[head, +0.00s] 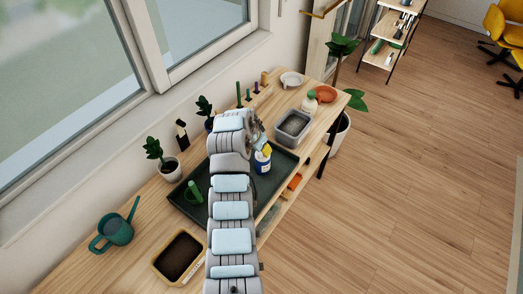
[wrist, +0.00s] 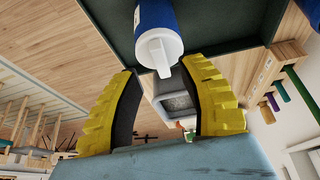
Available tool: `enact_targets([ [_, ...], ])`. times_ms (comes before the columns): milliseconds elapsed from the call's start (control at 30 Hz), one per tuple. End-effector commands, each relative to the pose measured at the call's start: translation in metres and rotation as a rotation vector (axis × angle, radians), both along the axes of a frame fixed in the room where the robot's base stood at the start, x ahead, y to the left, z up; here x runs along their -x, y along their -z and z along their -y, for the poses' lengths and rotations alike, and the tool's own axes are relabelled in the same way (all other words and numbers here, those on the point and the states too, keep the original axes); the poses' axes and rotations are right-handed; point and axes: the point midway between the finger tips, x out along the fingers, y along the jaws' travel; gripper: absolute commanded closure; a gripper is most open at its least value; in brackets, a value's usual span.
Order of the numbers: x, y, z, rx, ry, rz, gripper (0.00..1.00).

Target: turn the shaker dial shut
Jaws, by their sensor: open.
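The shaker (head: 262,166) is a blue and white container standing on the dark green tray (head: 284,163). In the wrist view its blue body (wrist: 178,20) enters from the top edge, with a white top and protruding dial (wrist: 158,52) towards me. My gripper (wrist: 160,70) has two yellow ridged fingers, spread apart on either side of the white dial with visible gaps. In the head view my gripper (head: 267,151) is at the shaker's top, partly hidden by my arm. Whether a finger touches the dial cannot be told.
A grey bin (head: 294,123) stands behind the tray. A green watering can (head: 116,230), a soil-filled box (head: 180,256) and a potted plant (head: 169,168) stand on the bench. A green cup (head: 193,192) is on the tray. Coloured pegs (wrist: 283,92) show at right in the wrist view.

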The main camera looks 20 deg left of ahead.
Motion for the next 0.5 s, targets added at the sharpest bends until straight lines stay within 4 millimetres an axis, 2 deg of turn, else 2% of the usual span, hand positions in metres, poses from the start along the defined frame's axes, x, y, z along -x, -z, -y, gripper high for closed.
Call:
enact_targets([
  [500,0.026,-0.068,-0.008,-0.001,-0.001,0.006,0.59],
])
